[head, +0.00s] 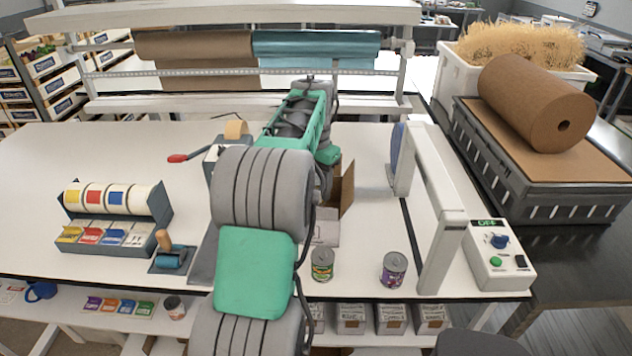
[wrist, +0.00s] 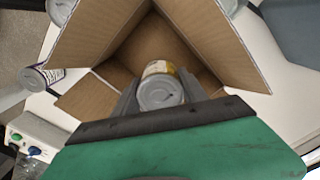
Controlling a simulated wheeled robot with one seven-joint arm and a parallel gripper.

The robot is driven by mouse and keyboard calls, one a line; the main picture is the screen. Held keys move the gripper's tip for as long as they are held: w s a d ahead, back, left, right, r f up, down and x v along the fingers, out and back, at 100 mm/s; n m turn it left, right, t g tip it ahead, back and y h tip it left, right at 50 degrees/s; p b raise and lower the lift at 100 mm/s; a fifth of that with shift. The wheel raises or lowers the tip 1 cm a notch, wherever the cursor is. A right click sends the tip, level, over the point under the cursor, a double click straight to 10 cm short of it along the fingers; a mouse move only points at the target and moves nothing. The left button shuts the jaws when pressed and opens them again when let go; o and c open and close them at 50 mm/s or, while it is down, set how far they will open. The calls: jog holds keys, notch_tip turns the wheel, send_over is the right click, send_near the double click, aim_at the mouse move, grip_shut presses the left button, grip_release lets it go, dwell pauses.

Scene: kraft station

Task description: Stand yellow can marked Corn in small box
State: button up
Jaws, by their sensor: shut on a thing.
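My gripper (wrist: 155,100) is shut on a can with a yellow and white label (wrist: 160,88). The can's grey metal end faces the wrist camera, and the word on its label is not readable. The can is at the opening of a small brown cardboard box (wrist: 100,38) with its flaps spread, with the box's inside beyond it. I cannot tell whether the can touches the box floor. In the head view my arm hides the gripper, the held can and most of the box; one box flap (head: 347,190) shows to the right of the arm.
A can with a green and yellow label (head: 322,264) and a purple can (head: 393,269) stand near the table's front edge. A white upright frame (head: 440,225) and a control box (head: 498,256) are at the right. A label dispenser (head: 112,215) is at the left.

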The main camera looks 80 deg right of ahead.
jog(key=shift+f+b, duration=1.7)
jog(key=shift+f, duration=1.95)
jog(key=o, duration=1.6)
notch_tip(320, 180, up, 14)
jog(key=p, duration=1.1)
jog(key=shift+f, duration=0.2)
jog(key=shift+r+p, duration=0.3)
jog(key=shift+r, duration=0.9)
